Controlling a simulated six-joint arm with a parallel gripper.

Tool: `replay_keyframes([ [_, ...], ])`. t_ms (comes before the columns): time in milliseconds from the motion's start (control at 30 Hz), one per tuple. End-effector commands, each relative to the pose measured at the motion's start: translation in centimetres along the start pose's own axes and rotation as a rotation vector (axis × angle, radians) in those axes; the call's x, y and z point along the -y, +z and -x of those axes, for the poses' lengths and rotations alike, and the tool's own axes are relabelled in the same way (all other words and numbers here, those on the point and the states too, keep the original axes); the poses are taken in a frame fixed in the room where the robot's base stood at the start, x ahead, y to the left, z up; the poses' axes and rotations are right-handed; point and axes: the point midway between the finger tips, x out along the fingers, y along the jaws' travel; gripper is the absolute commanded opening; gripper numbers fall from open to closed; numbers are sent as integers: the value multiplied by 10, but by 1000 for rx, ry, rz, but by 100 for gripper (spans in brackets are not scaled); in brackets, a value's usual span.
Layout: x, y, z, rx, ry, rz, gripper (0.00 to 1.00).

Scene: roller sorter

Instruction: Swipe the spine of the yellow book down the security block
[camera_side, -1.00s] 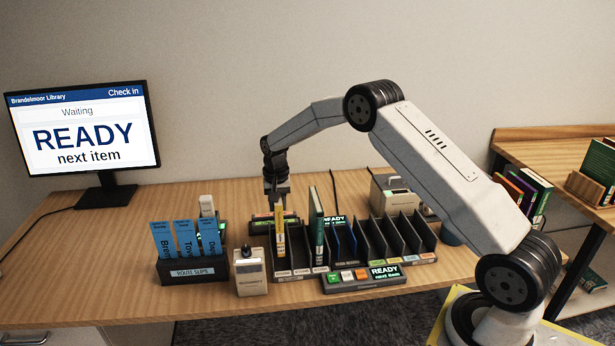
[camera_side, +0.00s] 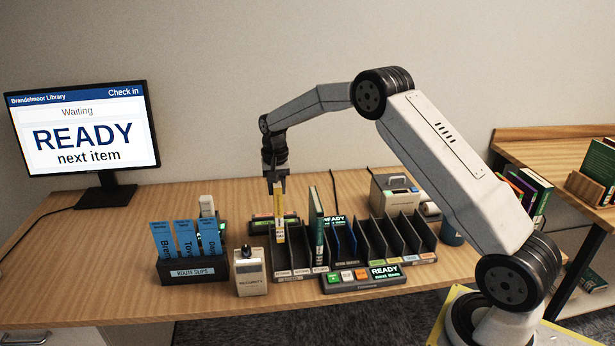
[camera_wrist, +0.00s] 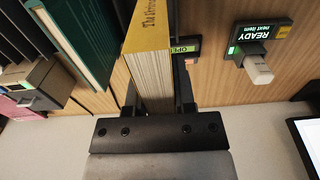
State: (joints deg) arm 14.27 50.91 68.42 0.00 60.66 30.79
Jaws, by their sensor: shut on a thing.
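The yellow book (camera_side: 279,222) stands upright, spine toward the side camera, above the leftmost slots of the sorter rack. I cannot tell whether its lower end is clear of the rack. My gripper (camera_side: 275,186) is shut on its upper end. In the wrist view the yellow book (camera_wrist: 150,62) is between the fingers of my gripper (camera_wrist: 158,98), with its page edges and part of the spine showing. The security block (camera_side: 250,273), a beige box with a dark top, stands at the table's front, left of the rack and apart from the book.
A green book (camera_side: 317,228) stands upright just right of the yellow one. Blue route slips in a black box (camera_side: 193,270) stand left of the block. A scanner (camera_side: 206,205) is behind them. A button panel (camera_side: 362,278) lies before the rack. The monitor (camera_side: 82,128) reads READY.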

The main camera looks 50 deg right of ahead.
Motion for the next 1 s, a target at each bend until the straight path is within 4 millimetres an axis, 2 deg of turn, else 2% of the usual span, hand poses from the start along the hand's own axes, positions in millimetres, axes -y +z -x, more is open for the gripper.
replay_keyframes([
  [267,9,-2,4,-1,-1,2,0],
  [800,72,-4,35,-3,-1,2,0],
  [1000,85,-2,43,-3,-1,2,0],
])
